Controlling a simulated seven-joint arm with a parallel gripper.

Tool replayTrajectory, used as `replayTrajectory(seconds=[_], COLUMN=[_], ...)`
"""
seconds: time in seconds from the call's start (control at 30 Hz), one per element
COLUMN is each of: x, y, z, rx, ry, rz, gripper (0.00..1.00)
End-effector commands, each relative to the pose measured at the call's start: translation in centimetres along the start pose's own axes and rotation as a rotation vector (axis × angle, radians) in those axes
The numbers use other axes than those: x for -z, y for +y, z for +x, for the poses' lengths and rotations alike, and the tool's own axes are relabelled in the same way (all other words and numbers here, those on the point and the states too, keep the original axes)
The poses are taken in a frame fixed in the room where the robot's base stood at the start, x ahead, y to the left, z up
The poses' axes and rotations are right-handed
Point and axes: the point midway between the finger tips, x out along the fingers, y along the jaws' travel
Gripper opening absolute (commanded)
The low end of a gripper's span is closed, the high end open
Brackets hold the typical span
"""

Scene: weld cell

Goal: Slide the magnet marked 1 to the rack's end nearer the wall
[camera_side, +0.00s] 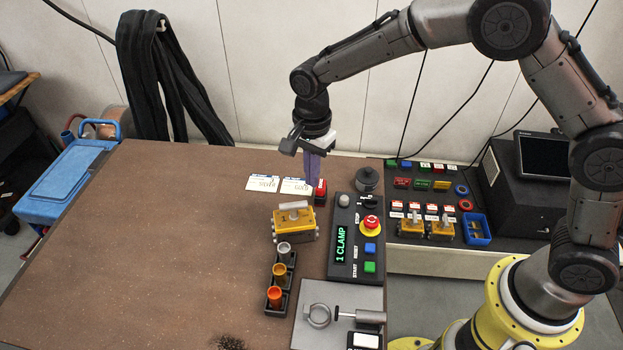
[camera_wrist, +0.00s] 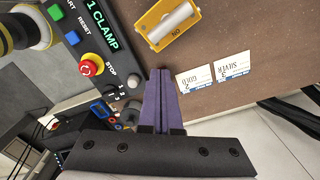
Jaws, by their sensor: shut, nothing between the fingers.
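A yellow block with a pale cylindrical handle (camera_side: 294,222), which looks like a switchable magnet, sits on the brown table. In the wrist view the block (camera_wrist: 168,24) bears dark lettering; I can read no number 1. Two similar yellow blocks, left (camera_side: 411,226) and right (camera_side: 441,230), stand on the panel at the right; their marks are too small to read. A black rack (camera_side: 279,285) holding silver, gold and copper-coloured cups lies just in front of the table's block. My gripper (camera_side: 313,182), with purple fingers, is shut and empty, above the table behind that block. Its fingers (camera_wrist: 159,72) also show in the wrist view.
White cards (camera_side: 263,183) lie near the table's back edge beside a red-topped box (camera_side: 320,190). A control box reading "1 CLAMP" (camera_side: 355,238) and a metal plate with a clamp (camera_side: 337,300) occupy the right side. The table's left is mostly clear. The wall (camera_side: 290,75) stands behind.

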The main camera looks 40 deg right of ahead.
Motion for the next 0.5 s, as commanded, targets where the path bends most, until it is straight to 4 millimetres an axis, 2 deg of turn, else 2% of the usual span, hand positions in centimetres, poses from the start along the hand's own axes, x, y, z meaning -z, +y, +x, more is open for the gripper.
replayTrajectory(seconds=[0.3,0.5], x=[0.0,0.0], y=[0.1,0.0], z=[5.6,7.5], rx=[-0.004,0.000], ry=[0.000,0.000], rz=[-0.002,-0.002], gripper=[0.00,0.00])
